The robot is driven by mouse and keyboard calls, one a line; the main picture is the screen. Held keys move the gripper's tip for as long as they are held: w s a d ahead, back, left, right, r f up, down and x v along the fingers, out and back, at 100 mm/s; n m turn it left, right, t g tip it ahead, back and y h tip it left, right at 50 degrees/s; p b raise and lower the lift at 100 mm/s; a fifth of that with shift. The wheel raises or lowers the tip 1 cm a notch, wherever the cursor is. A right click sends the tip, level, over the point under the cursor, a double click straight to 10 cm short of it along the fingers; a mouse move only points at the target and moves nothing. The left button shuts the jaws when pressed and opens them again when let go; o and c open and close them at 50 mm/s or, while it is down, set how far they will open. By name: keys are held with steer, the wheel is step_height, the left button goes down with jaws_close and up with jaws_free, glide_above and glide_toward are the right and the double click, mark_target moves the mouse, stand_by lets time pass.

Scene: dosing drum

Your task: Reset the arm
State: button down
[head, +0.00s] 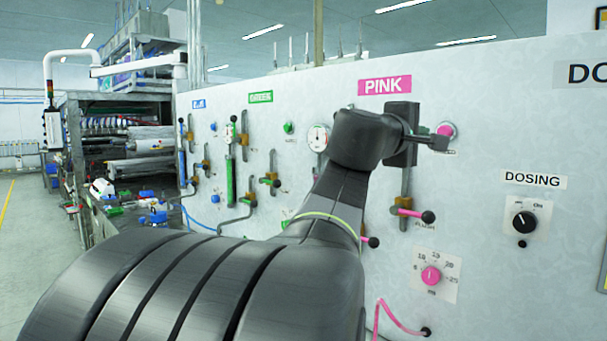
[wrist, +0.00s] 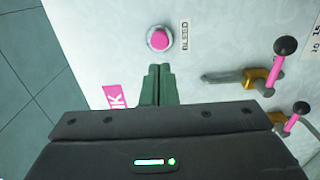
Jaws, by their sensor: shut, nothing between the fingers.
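My arm reaches forward from the bottom of the head view, bent up to the white panel. My gripper (head: 446,145) is at the pink section, with its fingertips close to a round pink button (head: 446,130). In the wrist view the two fingers of my gripper (wrist: 159,68) are together with nothing between them. The pink button (wrist: 159,39) sits just beyond the fingertips, with a small gap in that picture. Whether the fingers touch the panel I cannot tell.
Below are a pink-handled lever (head: 412,214), a pink dial (head: 431,275) and a pink hose (head: 400,320). A black DOSING knob (head: 524,222) is at the right. Green and blue valve sections (head: 230,175) line the panel to the left. Open floor (head: 25,235) lies at the far left.

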mark_target(443, 132)
steer(key=shift+d, duration=0.1)
steer(key=p+x, duration=0.2)
steer(key=x, duration=0.7)
steer(key=shift+w, duration=0.15)
steer(key=shift+r+p, duration=0.1)
steer(key=shift+p, duration=0.2)
